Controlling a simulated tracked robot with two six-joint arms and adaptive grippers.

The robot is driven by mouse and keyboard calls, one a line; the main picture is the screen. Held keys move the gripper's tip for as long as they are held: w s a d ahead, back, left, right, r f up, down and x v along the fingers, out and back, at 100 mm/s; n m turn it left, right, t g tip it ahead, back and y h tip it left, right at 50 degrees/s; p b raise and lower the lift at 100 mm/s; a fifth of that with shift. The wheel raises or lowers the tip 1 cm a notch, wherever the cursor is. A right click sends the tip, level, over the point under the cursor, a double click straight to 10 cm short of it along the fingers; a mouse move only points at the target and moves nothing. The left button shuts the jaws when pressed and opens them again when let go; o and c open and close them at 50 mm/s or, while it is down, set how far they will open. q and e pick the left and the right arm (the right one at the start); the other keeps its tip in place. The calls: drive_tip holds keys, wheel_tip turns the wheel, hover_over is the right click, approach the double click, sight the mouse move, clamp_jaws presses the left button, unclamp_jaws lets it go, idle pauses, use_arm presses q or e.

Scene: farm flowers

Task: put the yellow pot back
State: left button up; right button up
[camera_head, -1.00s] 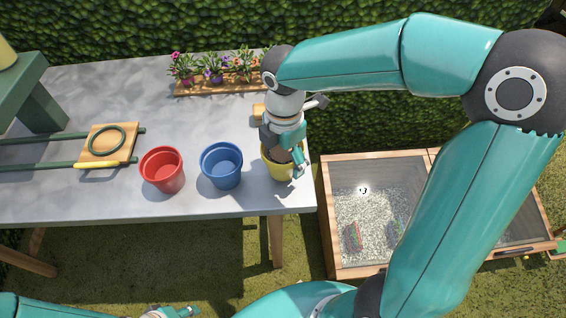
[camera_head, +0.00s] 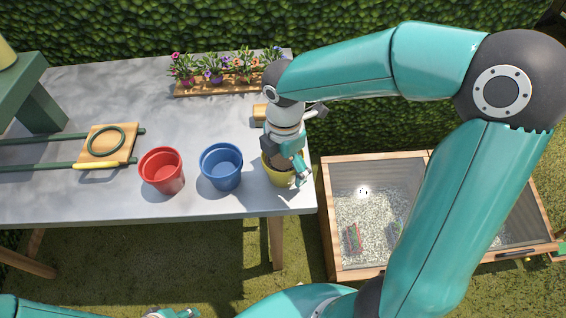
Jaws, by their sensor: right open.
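The yellow pot (camera_head: 279,181) stands upright near the right end of the grey table, beside the blue pot (camera_head: 221,167). The red pot (camera_head: 161,171) is further left in the same row. My right gripper (camera_head: 296,176) is over the yellow pot from above, open, with its fingers at the pot's right rim and hiding much of its opening. I cannot tell whether a finger touches the rim. Of my left arm, only a part with its gripper (camera_head: 172,313) shows at the bottom edge, cut off by the frame.
Potted flowers (camera_head: 212,70) stand in a wooden tray (camera_head: 215,89) at the table's back. A wooden board with a green ring (camera_head: 106,140) lies left. A wooden-framed box with gravel (camera_head: 372,215) stands right of the table. The table (camera_head: 95,203) is clear at front left.

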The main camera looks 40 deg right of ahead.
sight(284, 168)
wheel_tip(284, 168, up, 12)
drive_tip(key=p, duration=0.2)
drive_tip(key=shift+r, duration=0.15)
idle(0.5)
